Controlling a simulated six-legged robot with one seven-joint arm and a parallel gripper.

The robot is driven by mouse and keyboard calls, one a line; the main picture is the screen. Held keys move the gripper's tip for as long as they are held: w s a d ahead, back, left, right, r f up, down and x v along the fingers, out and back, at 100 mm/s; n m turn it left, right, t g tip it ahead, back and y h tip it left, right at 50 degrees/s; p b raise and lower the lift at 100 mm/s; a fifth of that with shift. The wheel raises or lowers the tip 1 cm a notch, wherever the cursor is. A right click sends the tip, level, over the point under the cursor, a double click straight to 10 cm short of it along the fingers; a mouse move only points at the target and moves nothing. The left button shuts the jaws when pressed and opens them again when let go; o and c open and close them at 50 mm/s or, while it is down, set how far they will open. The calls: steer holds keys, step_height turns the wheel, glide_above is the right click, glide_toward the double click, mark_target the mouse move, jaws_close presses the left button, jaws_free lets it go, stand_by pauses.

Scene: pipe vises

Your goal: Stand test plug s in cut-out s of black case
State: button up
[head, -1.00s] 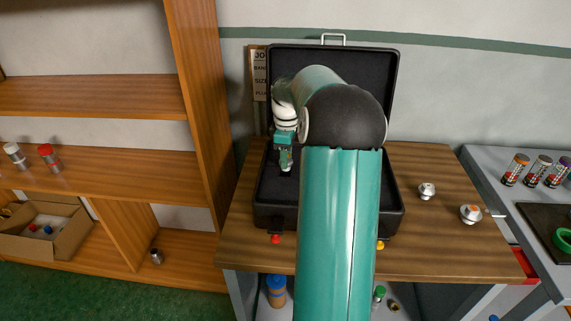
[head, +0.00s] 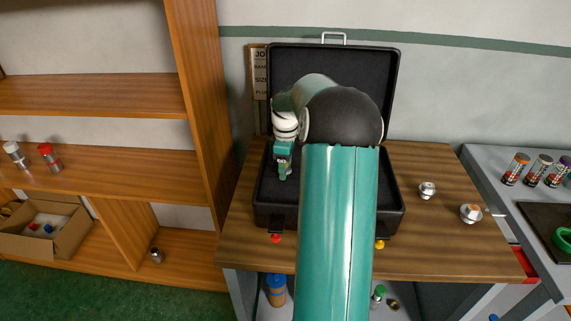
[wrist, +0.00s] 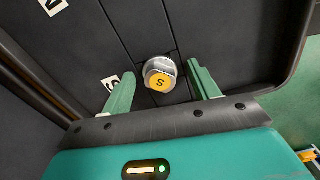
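Test plug s (wrist: 160,75) shows in the wrist view as a round silver plug with a yellow cap marked "S". It appears to stand upright in the black case (wrist: 235,30), end-on to the camera, at a slot by a white label (wrist: 110,82). My gripper (wrist: 161,69) has its green fingers on either side of the plug, with a gap at each side, so it is open and not touching. In the head view my gripper (head: 283,175) points down inside the left part of the open black case (head: 333,54). The plug and cut-out are hidden there, and its seating depth cannot be told.
The case stands on a wooden bench (head: 440,250). Two silver plugs (head: 427,190) (head: 470,213) lie to its right. The raised lid stands behind my arm. A wooden shelf (head: 205,130) is close on the left. A grey table (head: 490,165) with several capped tubes is at right.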

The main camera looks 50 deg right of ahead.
steer(key=shift+r, duration=0.15)
step_height(320, 180, up, 12)
steer(key=shift+r, duration=0.15)
stand_by(0.3)
steer(key=shift+a, duration=0.15)
